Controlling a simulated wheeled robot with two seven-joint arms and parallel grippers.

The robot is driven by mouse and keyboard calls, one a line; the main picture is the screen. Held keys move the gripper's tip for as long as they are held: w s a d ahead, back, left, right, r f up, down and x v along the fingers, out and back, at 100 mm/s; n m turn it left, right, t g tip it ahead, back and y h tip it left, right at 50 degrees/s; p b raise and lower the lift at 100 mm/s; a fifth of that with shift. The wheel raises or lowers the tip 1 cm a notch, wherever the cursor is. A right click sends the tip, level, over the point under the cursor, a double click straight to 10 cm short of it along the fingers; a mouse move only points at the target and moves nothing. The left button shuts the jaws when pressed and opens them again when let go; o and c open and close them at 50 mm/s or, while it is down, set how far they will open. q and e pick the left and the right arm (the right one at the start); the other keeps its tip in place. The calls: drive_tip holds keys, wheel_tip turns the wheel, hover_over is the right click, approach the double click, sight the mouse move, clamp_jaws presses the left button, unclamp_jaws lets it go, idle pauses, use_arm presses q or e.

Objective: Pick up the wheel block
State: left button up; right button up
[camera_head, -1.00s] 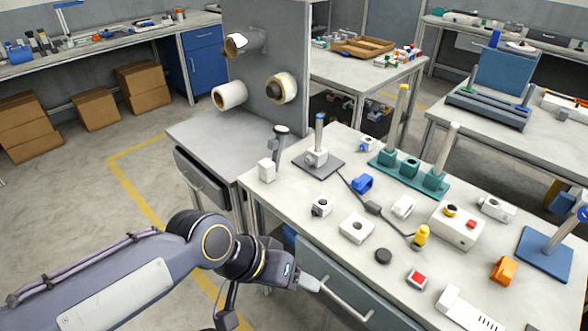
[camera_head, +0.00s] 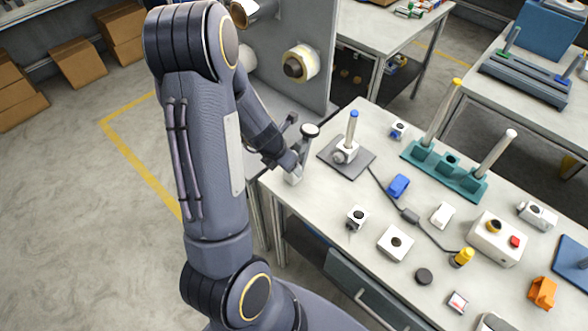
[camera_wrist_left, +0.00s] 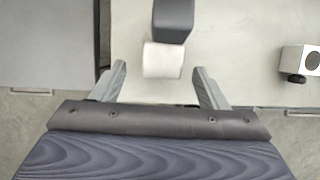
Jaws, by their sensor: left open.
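A small white block (camera_head: 357,216) with a dark round part sits on the table; it also shows at the right edge of the wrist view (camera_wrist_left: 300,60), with a dark wheel-like piece low on its side. My left gripper (camera_head: 292,168) is at the table's left corner, beside a white block (camera_head: 294,179) and a dark post (camera_head: 306,148) with a round cap. In the wrist view my left gripper (camera_wrist_left: 160,76) is open. The white block at the corner (camera_wrist_left: 163,61) appears between and just beyond its fingertips, with a dark grey piece against it. My right gripper is not in view.
A grey plate (camera_head: 329,160) with a blue-topped post stands right of my gripper. Further right are a blue piece (camera_head: 399,186), a white square block (camera_head: 395,243), a teal stand (camera_head: 470,184) and a control box (camera_head: 494,240). A cabinet panel with rolls (camera_head: 301,63) rises behind.

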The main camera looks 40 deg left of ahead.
use_arm(q)
drive_tip(key=b+x, duration=0.1)
drive_tip(key=x, duration=0.4)
drive_tip(key=shift+f+b, duration=0.35)
drive_tip(key=shift+d, duration=0.1)
drive_tip(key=shift+w, duration=0.1)
drive_tip(key=c, duration=1.2)
drive_tip(key=shift+r, duration=0.15)
drive_tip(key=shift+r+p, duration=0.35)
drive_tip(key=shift+r, duration=0.15)
wheel_tip(320, 180, up, 3)
drive_tip(key=shift+f+p, duration=0.2)
drive_tip(key=shift+p, duration=0.4)
drive_tip(key=s+d+r+p, duration=0.2)
drive_tip(key=d+r, duration=0.1)
drive_tip(key=d, duration=0.1)
drive_tip(key=s+d+r+p, duration=0.2)
drive_tip(key=s+d+r, duration=0.1)
drive_tip(key=d, duration=0.1)
drive_tip(key=s+d+r+p, duration=0.1)
drive_tip(key=s+d+r, duration=0.1)
drive_tip(key=d+r, duration=0.1)
drive_tip(key=shift+s+d+r+p, duration=0.1)
drive_tip(key=shift+s+d+p, duration=0.2)
drive_tip(key=shift+d+p, duration=0.1)
